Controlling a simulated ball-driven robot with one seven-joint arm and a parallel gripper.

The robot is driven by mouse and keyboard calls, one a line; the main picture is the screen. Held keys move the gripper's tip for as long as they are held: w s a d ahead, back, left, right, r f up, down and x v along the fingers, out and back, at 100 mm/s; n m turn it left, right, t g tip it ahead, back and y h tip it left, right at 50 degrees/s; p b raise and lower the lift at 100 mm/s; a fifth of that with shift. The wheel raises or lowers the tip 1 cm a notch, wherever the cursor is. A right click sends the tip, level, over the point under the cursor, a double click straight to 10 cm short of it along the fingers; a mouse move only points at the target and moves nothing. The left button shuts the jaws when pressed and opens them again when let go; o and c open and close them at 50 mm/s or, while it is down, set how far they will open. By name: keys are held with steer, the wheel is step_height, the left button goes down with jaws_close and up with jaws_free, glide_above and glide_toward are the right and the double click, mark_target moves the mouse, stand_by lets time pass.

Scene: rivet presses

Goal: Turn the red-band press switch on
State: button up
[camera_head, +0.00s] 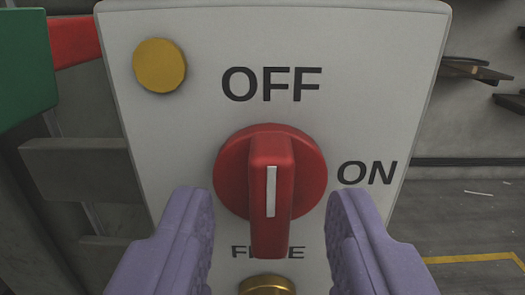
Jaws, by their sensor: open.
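The red rotary switch (271,185) is on a light grey panel (200,120) straight ahead. A red band (73,40) shows at the upper left beside the panel.
A yellow round button (159,66) is at the panel's upper left. A brass round part (267,285) is below the knob. A green body (25,65) and grey bars (80,168) stand at the left. Open floor with a yellow line (470,258) shows at the right.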

steer(key=shift+w, duration=0.65)
jaws_close()
steer(key=shift+m, duration=0.4)
steer(key=m, duration=0.3)
steer(key=shift+d+m+b, duration=0.1)
steer(key=shift+m+b, duration=0.2)
steer(key=shift+b, duration=0.05)
steer(key=m, duration=0.4)
steer(key=shift+d+f+m+b, duration=0.1)
steer(key=shift+f+m+b, duration=0.05)
steer(key=shift+m+b, duration=0.2)
steer(key=m, duration=0.4)
steer(key=shift+m, duration=0.25)
steer(key=shift+f+m, duration=0.15)
steer(key=shift+m, duration=2.05)
